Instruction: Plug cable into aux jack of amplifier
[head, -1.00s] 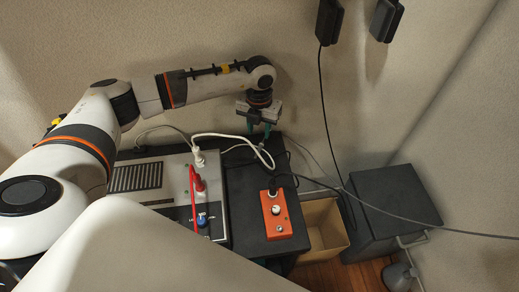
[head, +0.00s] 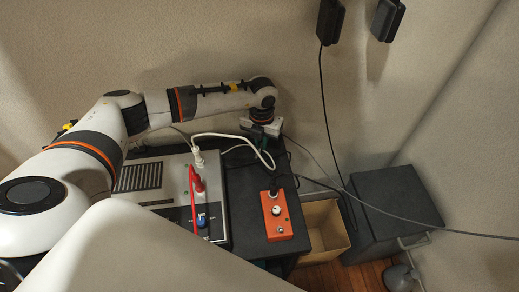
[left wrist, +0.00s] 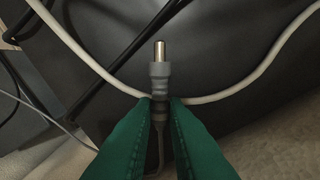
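The cable's plug (left wrist: 160,75) has a metal tip and a grey body, and points up in the left wrist view. My left gripper's green fingers (left wrist: 161,108) close on both sides of its lower body. In the head view my left gripper (head: 263,143) is low over the back of the dark surface, and the plug is too small to make out there. The amplifier (head: 150,195) is a silver-grey box with a slotted grille, left of the gripper. A white plug (head: 198,160) and a red plug (head: 200,187) stand in its top. My right gripper is not in view.
An orange box with a knob (head: 277,225) sits on the dark surface (head: 240,215). A white cable (head: 235,136) loops near the gripper. Right are an open cardboard box (head: 325,235) and a dark cabinet (head: 395,200). Black adapters (head: 330,20) hang on the wall.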

